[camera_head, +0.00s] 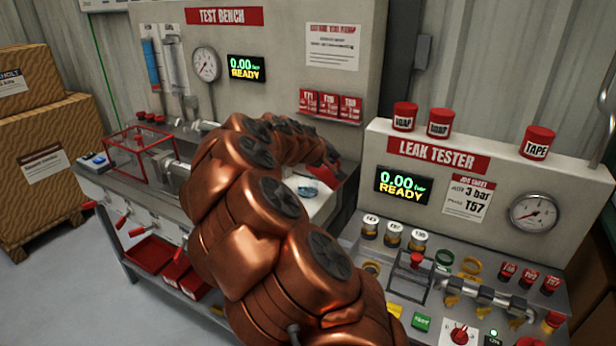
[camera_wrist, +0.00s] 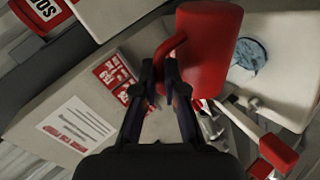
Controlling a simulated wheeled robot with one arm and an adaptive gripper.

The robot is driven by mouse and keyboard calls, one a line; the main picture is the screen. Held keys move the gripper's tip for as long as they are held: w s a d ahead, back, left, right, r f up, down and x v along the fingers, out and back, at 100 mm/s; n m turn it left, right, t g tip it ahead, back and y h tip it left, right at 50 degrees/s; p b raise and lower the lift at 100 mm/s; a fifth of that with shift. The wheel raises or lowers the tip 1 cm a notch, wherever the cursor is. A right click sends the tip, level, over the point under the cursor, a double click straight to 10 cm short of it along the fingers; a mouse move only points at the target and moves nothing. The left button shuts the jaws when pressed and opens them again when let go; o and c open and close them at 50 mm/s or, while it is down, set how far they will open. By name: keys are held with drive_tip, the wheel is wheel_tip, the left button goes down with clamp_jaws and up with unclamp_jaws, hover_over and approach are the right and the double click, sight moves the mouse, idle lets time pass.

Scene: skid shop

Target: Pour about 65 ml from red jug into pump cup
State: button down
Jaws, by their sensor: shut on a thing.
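The red jug (camera_wrist: 212,48) fills the upper middle of the wrist view, its handle (camera_wrist: 171,47) on its left side. My gripper (camera_wrist: 167,72) is shut on that handle. In the head view a small red part of the jug (camera_head: 334,172) shows at the end of my arm, over the test bench. A round bluish thing (camera_wrist: 250,55), perhaps the pump cup, is on a pale surface right of the jug. It also shows in the head view (camera_head: 308,191), just below the jug. I cannot see into the jug or tell its liquid level.
A clear red-framed box (camera_head: 140,157) stands at left. The leak tester (camera_head: 470,255) with caps and fittings stands at right. A red-ended handle (camera_wrist: 277,152) lies near the jug.

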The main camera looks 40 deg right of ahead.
sight(337, 167)
drive_tip(key=shift+w+r+n+g+p, duration=0.15)
drive_tip(key=shift+w+r+p, duration=0.05)
drive_tip(key=shift+w, duration=0.25)
drive_tip(key=shift+w+r+n+g+p, duration=0.15)
drive_tip(key=shift+w+p, duration=0.05)
drive_tip(key=shift+w, duration=0.2)
drive_tip(key=shift+s+f+b, duration=0.45)
drive_tip(key=shift+s+b, duration=0.1)
drive_tip(key=shift+s, duration=0.25)
drive_tip(key=s+f+m+t+b, duration=0.1)
drive_tip(key=b, duration=0.2)
drive_tip(key=shift+f, duration=0.2)
drive_tip(key=shift+s+f+m+t+b, duration=0.5)
drive_tip(key=shift+b, duration=0.75)
drive_tip(key=shift+r, duration=0.3)
drive_tip(key=f+b, duration=0.1)
drive_tip(key=b, duration=0.1)
drive_tip(key=s+f+m+t+b, duration=0.1)
drive_tip(key=b, duration=0.1)
drive_tip(key=shift+s+f, duration=0.1)
drive_tip(key=shift+f, duration=0.1)
drive_tip(key=s+f+m+t+h+b, duration=0.3)
drive_tip(key=s+f+m+t+b, duration=0.2)
drive_tip(key=b, duration=0.8)
drive_tip(key=shift+s+d+f+m+h, duration=0.3)
drive_tip(key=shift+s+f+m, duration=0.65)
drive_tip(key=shift+s, duration=0.25)
